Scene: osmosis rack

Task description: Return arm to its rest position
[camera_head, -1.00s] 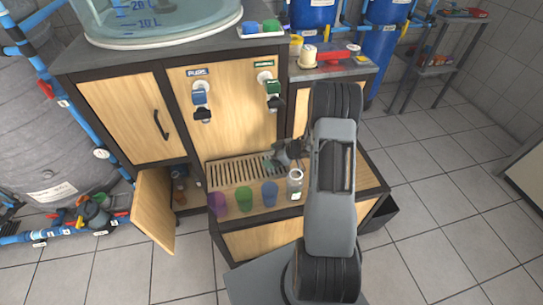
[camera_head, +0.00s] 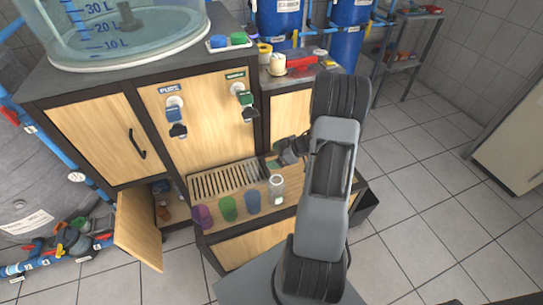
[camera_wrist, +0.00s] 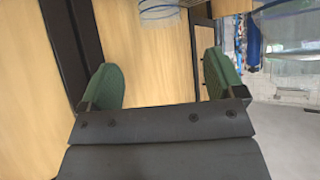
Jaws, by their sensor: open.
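My arm is folded in front of the wooden cabinet in the head view. My gripper (camera_head: 273,163) is beside the slatted drip tray (camera_head: 228,181), pointing left, partly hidden by my arm. In the wrist view, my gripper (camera_wrist: 161,80) shows two green fingertips spread wide apart with nothing between them. A wood panel and a dark cabinet edge lie behind them.
A clear jar (camera_head: 277,190) stands just below my gripper, beside blue (camera_head: 253,201), green (camera_head: 228,208) and purple (camera_head: 203,216) cups. The cabinet door (camera_head: 138,230) hangs open at lower left. Tiled floor (camera_head: 430,190) is free at right.

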